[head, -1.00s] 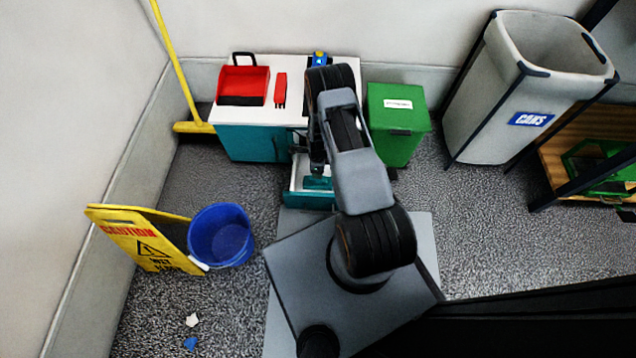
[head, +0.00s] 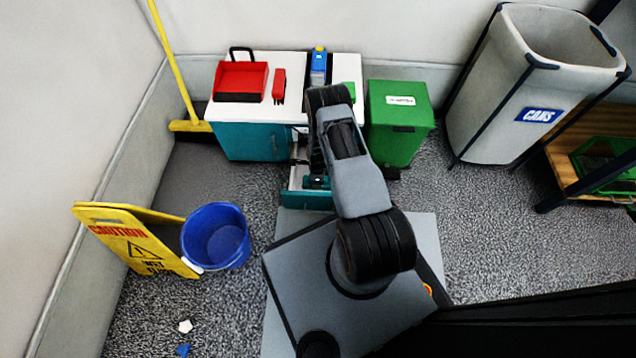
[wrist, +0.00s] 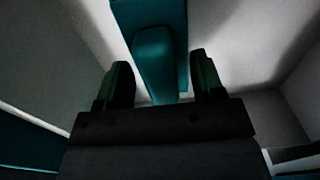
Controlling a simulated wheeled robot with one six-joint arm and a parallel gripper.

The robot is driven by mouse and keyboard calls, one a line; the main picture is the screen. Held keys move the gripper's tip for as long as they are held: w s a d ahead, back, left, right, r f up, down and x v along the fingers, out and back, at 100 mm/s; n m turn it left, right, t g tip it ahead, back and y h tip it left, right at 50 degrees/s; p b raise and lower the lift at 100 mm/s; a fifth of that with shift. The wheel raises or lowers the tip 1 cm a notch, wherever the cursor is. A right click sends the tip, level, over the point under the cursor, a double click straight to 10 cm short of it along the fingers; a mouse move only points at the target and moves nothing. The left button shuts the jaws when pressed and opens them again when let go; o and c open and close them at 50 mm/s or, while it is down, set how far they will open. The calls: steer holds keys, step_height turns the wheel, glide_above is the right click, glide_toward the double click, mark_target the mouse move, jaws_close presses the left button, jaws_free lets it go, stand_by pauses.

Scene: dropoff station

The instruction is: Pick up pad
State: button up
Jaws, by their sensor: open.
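A small green block (head: 349,92), which looks like the pad, lies on the right of the white cabinet top, partly behind my arm. My gripper (wrist: 163,80) is open, with its two dark fingers apart in the wrist view. In the head view it is low at the open teal drawer (head: 307,200), mostly hidden by my arm. A rounded teal piece (wrist: 155,60) shows beyond and between the fingers, against a teal panel. I cannot tell whether it is part of the drawer. The fingers hold nothing visible.
The white cabinet top (head: 300,108) also carries a red dustpan (head: 240,80), a red brush (head: 279,84) and a blue bottle (head: 318,66). A green bin (head: 398,125) stands close on the right. A blue bucket (head: 216,238) and yellow sign (head: 135,240) stand left.

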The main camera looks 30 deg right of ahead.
steer(key=shift+c, duration=0.3)
steer(key=c, duration=1)
steer(key=shift+o, duration=0.2)
steer(key=shift+r, duration=0.1)
step_height(320, 180, up, 10)
steer(key=p, duration=0.4)
steer(key=shift+p, duration=0.4)
